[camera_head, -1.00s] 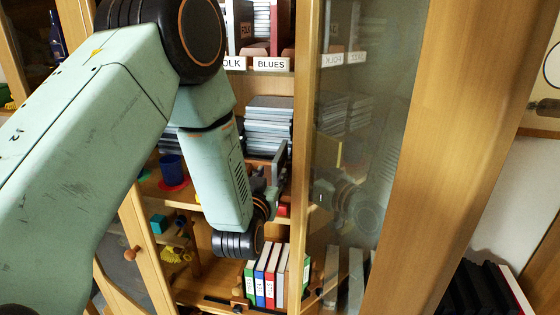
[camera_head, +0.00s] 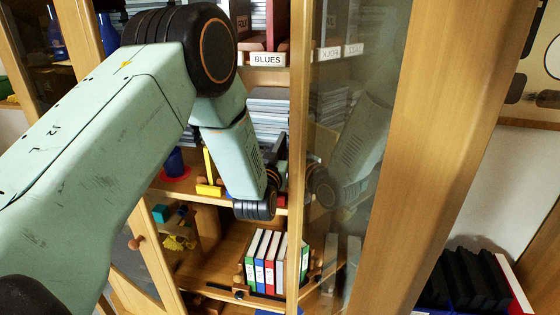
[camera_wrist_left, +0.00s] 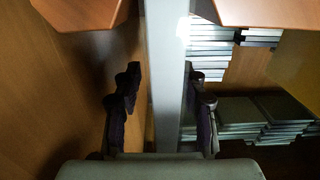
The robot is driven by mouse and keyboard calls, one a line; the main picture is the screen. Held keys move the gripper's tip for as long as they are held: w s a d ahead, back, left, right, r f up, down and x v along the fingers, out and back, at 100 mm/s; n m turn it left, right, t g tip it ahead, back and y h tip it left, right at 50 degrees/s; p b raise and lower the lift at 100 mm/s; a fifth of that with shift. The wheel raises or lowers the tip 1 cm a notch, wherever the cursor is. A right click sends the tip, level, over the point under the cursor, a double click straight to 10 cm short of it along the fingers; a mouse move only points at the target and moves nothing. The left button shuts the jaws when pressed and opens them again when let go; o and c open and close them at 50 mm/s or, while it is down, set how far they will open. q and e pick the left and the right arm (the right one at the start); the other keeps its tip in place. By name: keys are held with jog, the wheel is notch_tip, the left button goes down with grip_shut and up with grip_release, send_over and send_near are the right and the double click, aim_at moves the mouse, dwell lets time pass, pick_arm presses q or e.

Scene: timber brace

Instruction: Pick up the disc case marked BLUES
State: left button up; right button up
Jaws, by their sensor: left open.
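A white label reading BLUES (camera_head: 267,59) sits on the upper shelf edge, below upright cases, one of them dark red (camera_head: 277,24). I cannot tell which single case carries the mark. My left gripper (camera_head: 279,162) is below and slightly right of that label, in front of the middle compartment, partly hidden by my wrist and the door frame. In the left wrist view its two fingers (camera_wrist_left: 165,92) stand apart, with a pale upright strip (camera_wrist_left: 166,50) showing between them. I cannot tell what the strip is or whether they touch it. My right gripper is not in view.
Flat stacks of cases (camera_head: 268,105) fill the middle compartment; stacks also show in the left wrist view (camera_wrist_left: 212,38). A glass door (camera_head: 345,95) with a wooden frame stands close on the right. Coloured binders (camera_head: 264,262) stand below. A blue cup (camera_head: 174,163) is to the left.

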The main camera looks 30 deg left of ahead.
pick_arm(q)
jog(key=shift+d, duration=0.1)
jog(key=shift+s+a, duration=0.1)
jog(key=shift+a, duration=0.45)
jog(key=c, duration=0.4)
jog(key=shift+d, duration=0.45)
grip_shut()
jog(key=shift+a, duration=0.35)
